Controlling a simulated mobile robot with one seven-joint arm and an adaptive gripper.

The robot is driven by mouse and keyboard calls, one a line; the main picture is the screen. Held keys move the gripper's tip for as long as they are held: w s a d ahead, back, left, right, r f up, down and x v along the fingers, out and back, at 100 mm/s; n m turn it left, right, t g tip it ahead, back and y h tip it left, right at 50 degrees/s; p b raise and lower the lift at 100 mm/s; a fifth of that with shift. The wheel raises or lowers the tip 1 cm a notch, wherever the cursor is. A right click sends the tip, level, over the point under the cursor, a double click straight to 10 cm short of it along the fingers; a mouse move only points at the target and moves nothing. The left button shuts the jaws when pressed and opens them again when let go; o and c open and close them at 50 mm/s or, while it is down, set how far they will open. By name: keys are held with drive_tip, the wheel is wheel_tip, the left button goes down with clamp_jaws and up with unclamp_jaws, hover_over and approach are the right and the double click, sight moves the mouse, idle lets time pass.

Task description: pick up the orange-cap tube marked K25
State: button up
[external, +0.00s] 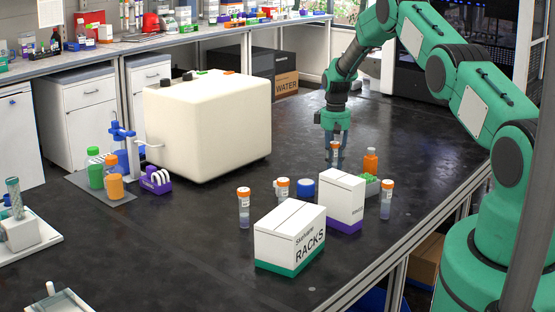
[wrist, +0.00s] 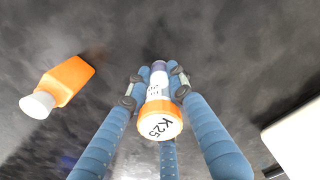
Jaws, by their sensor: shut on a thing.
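The orange-cap tube marked K25 (wrist: 160,123) is in the middle of the wrist view, its cap facing the camera and its label partly hidden by the fingers. My gripper (wrist: 158,82) is shut on this tube, with blue fingers on both sides and one below. In the external view, my gripper (external: 335,155) points down at the far side of the dark table, with the tube's orange cap (external: 335,145) between its fingers. I cannot tell whether the tube touches the table. Other orange-cap tubes stand upright at the left (external: 244,207), middle (external: 282,190) and right (external: 386,199).
An orange bottle (external: 371,162) stands right of my gripper; it also shows in the wrist view (wrist: 68,80). A white box marked RACKS (external: 290,235), another white box (external: 342,195) and a blue round item (external: 306,187) stand nearer. A large cream machine (external: 207,125) is at left.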

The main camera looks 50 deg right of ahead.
sight(334, 143)
drive_tip(key=shift+r, duration=4.95)
